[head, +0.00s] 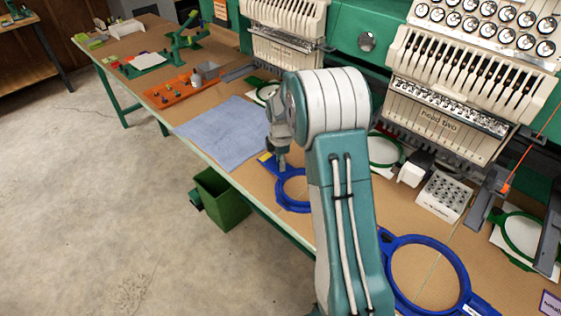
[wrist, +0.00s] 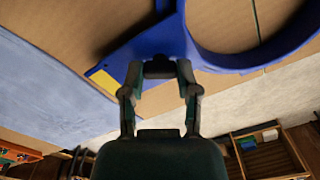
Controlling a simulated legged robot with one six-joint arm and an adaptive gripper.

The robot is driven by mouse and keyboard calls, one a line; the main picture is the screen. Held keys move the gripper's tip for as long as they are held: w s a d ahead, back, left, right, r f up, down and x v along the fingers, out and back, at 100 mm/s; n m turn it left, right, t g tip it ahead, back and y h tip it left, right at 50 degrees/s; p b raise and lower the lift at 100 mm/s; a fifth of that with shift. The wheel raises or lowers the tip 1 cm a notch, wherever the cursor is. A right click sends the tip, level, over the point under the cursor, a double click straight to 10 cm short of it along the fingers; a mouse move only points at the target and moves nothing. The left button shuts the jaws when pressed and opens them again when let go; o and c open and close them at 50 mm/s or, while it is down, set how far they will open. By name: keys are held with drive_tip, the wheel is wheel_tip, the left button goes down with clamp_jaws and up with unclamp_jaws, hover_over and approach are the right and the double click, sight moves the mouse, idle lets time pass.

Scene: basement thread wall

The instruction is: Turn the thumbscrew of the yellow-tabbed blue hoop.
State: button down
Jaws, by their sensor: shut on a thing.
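The yellow-tabbed blue hoop (head: 294,191) lies on the bench beneath my arm. Its yellow tab (head: 266,157) shows at its upper left, and the tab also shows in the wrist view (wrist: 103,79). My gripper (head: 283,163) points down at the tab end of the hoop. In the wrist view my gripper (wrist: 158,70) has its fingertips close together on a small dark part at the hoop's edge, beside the yellow tab. That part is the thumbscrew by its place, and the fingers mostly hide it. The blue ring (wrist: 240,62) extends to the right.
A larger blue hoop (head: 430,275) lies at the front right of the bench. A blue-grey cloth (head: 222,132) lies left of my gripper. A white block of holes (head: 444,196) and green hoops (head: 384,150) stand to the right. A green bin (head: 222,200) is below the bench edge.

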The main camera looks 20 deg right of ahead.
drive_tip(key=shift+s, duration=0.1)
drive_tip(key=shift+c, duration=1.6)
unclamp_jaws()
wheel_tip(320, 180, up, 12)
drive_tip(key=shift+f, duration=0.1)
